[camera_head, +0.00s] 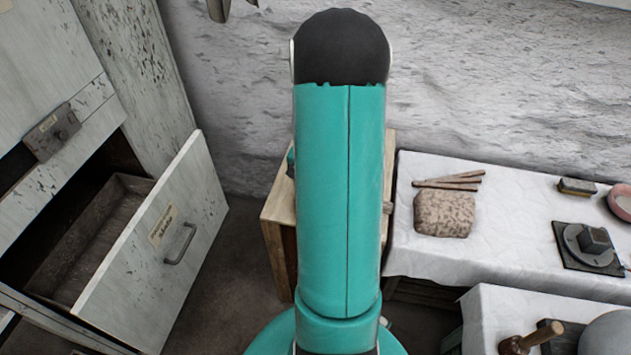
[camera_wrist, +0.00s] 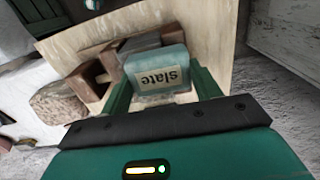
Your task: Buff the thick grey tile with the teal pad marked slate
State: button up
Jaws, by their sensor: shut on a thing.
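The teal pad (camera_wrist: 160,62) bears a pale label reading "slate", upside down in the wrist view. My gripper (camera_wrist: 163,82) is shut on it, with a green finger on each side. Just beyond the pad, a greyish block (camera_wrist: 138,44) shows partly on a pale wooden top; it may be the thick grey tile, but the pad hides much of it. Whether the pad touches it I cannot tell. In the head view my teal arm hides the gripper and most of the wooden stand (camera_head: 277,211).
Brown blocks (camera_wrist: 88,82) stand beside the greyish one. A speckled slab (camera_head: 443,214), sticks (camera_head: 450,182), a brush (camera_head: 577,187) and a pink bowl (camera_head: 621,203) lie on the white-clothed table (camera_head: 500,235) at right. An open drawer (camera_head: 160,240) juts out at left.

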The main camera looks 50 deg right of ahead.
jog(key=shift+w, duration=0.1)
jog(key=shift+s+d+r, duration=0.3)
jog(key=shift+s+r, duration=0.4)
jog(key=shift+s, duration=0.25)
jog(key=shift+d, duration=0.1)
jog(key=shift+w+d+f, duration=0.1)
jog(key=shift+w+d, duration=0.25)
jog(key=shift+d, duration=0.45)
jog(key=shift+w+d, duration=0.3)
jog(key=shift+d, duration=0.45)
jog(key=shift+f, duration=0.6)
jog(key=shift+s, duration=0.1)
